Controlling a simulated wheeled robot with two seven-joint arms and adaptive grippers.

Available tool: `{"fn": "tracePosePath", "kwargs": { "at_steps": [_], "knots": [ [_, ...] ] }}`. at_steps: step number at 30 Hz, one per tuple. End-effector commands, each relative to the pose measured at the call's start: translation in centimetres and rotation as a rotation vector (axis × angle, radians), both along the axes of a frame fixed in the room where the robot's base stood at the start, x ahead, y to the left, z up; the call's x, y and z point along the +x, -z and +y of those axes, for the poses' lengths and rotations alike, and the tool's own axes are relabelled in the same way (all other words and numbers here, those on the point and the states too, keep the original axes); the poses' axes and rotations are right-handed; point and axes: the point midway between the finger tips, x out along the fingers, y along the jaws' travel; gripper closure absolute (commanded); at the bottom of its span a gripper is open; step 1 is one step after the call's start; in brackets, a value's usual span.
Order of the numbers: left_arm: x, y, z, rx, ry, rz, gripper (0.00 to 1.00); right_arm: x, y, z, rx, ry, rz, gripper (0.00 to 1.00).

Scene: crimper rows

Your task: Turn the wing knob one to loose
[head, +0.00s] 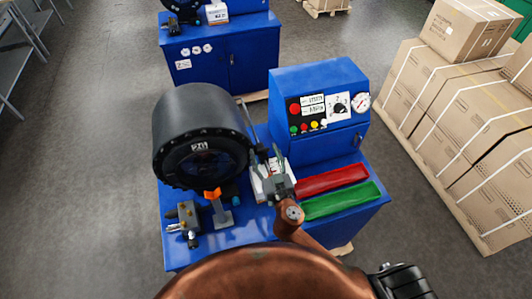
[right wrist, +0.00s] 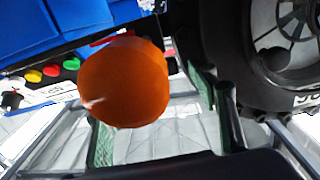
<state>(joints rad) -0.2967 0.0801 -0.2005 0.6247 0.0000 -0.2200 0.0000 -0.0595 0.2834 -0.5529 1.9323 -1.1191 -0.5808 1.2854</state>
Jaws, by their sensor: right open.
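The blue crimper's control box has a black knob (head: 340,106) on a white plate, which looks like the wing knob; its setting is too small to read. It shows at the left edge of the right wrist view (right wrist: 12,100). My right gripper (head: 270,152) is open, between the black crimper head (head: 200,140) and the control box, below and left of the knob and apart from it. In the right wrist view a rounded orange thing (right wrist: 125,82) fills the space before the green finger pads; whether it lies between them, I cannot tell. My left gripper is out of view.
A red tray (head: 332,179) and a green tray (head: 343,201) lie right of my gripper. An orange-topped post (head: 212,194) and a metal block (head: 185,222) stand at the bench's left. A gauge (head: 361,102) sits right of the knob. Strapped cartons (head: 460,130) stand at right.

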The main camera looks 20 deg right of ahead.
Motion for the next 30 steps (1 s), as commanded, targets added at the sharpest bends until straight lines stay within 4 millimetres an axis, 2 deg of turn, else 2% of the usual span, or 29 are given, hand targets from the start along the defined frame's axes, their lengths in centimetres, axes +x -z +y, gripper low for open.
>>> {"fn": "tracePosePath", "kwargs": {
  "at_steps": [2, 20, 21, 30],
  "knots": [
    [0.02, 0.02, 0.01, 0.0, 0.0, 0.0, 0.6, -0.03, 0.02, -0.06, 0.0, 0.001, 0.0, 0.46],
    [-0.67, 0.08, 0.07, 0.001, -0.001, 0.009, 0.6, -0.07, 0.02, -0.15, 0.0, 0.003, 0.0, 0.87],
    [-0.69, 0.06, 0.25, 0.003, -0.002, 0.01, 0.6, -0.09, 0.03, -0.64, -0.002, 0.003, 0.001, 0.88],
    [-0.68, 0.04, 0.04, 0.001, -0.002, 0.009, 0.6, -0.07, 0.05, -0.44, -0.001, -0.041, 0.001, 0.88]
  ]
}}
